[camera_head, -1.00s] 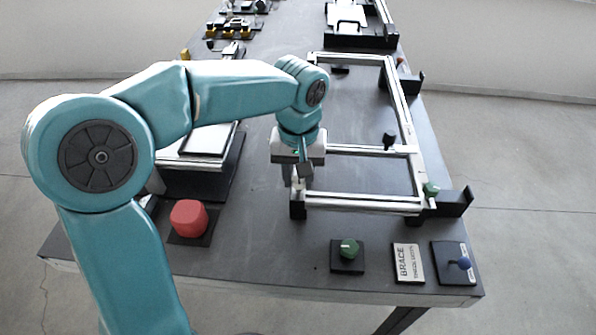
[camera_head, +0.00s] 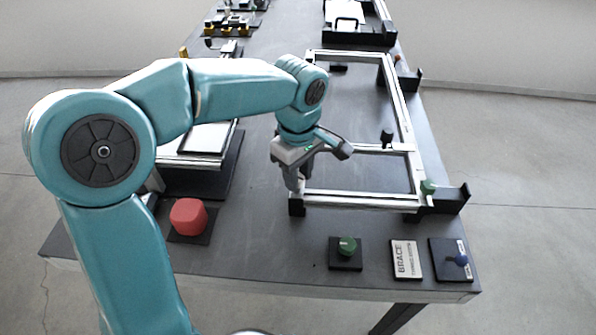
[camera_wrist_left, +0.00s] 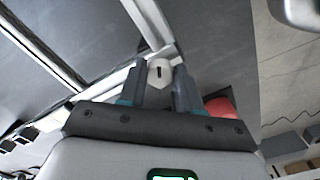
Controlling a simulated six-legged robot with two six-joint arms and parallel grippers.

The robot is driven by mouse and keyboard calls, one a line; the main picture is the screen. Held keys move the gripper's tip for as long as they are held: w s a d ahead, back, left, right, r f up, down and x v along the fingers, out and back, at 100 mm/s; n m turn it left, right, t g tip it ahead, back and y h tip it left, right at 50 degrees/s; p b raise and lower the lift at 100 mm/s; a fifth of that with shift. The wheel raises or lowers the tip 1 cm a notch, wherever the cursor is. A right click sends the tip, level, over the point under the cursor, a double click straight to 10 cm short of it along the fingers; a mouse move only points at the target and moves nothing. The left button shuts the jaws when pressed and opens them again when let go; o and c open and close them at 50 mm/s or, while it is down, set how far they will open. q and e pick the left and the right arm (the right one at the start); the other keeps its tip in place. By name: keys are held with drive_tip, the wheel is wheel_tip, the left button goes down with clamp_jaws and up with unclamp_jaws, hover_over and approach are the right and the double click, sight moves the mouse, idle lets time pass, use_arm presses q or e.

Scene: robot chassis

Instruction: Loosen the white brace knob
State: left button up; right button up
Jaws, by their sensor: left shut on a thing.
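The white brace knob (camera_wrist_left: 159,72) shows in the left wrist view between the two fingers of my left gripper (camera_wrist_left: 159,90), with a dark slot mark on its face. The gripper is shut on it. In the head view my left gripper (camera_head: 296,180) points down at the near left corner of the metal frame (camera_head: 360,201), and its fingers hide the knob there. My right gripper is not in view.
A green knob (camera_head: 347,246), a BRACE label plate (camera_head: 406,259) and a blue knob (camera_head: 460,260) sit along the near table edge. A red block (camera_head: 188,217) is left of the gripper. Another green knob (camera_head: 428,187) is at the frame's right corner. Black clamps stand along the frame's right side.

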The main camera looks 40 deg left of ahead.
use_arm(q)
drive_tip(key=shift+a+n, duration=0.1)
drive_tip(key=shift+n, duration=0.8)
drive_tip(key=o, duration=1)
drive_tip(key=shift+o, duration=0.2)
drive_tip(key=shift+r, duration=0.1)
wheel_tip(320, 180, up, 16)
drive_tip(key=p, duration=0.3)
